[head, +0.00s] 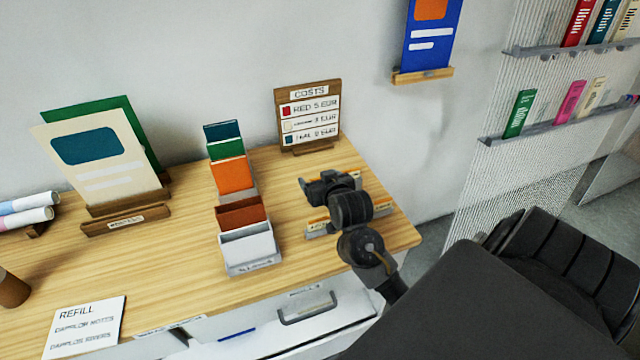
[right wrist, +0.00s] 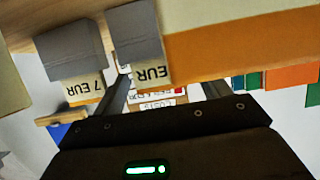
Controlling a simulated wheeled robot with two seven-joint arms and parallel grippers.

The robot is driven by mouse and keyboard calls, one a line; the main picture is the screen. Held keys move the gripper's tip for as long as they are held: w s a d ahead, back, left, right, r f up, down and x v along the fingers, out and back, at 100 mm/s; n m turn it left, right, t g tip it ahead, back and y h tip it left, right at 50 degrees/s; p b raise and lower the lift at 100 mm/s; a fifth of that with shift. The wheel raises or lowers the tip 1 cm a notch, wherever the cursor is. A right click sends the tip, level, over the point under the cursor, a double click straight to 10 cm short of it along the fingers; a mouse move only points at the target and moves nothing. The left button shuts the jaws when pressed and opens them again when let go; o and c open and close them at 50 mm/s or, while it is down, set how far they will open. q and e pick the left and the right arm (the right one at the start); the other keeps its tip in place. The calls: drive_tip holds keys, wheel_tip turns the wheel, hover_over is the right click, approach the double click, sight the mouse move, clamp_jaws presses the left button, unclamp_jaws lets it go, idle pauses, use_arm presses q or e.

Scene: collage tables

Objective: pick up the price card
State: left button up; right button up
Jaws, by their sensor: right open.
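Small price cards in grey holders stand at the right end of the wooden table. In the head view one card (head: 317,228) shows just left of my right arm, and others are partly hidden behind it. In the right wrist view a card reading "EUR" (right wrist: 152,73) is close, between the open fingers of my right gripper (right wrist: 160,92). A "7 EUR" card (right wrist: 84,89) is left of it. In the head view my right gripper (head: 316,187) is over this card area; contact cannot be told. My left gripper is not in view.
A COSTS board (head: 309,117) stands behind the cards. A stepped rack (head: 249,246) with coloured cards is to the left, beyond it large cream (head: 98,160) and green cards. A REFILL sheet (head: 86,327) lies at the front left.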

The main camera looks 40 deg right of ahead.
drive_tip(key=shift+a, duration=0.1)
drive_tip(key=c, duration=1)
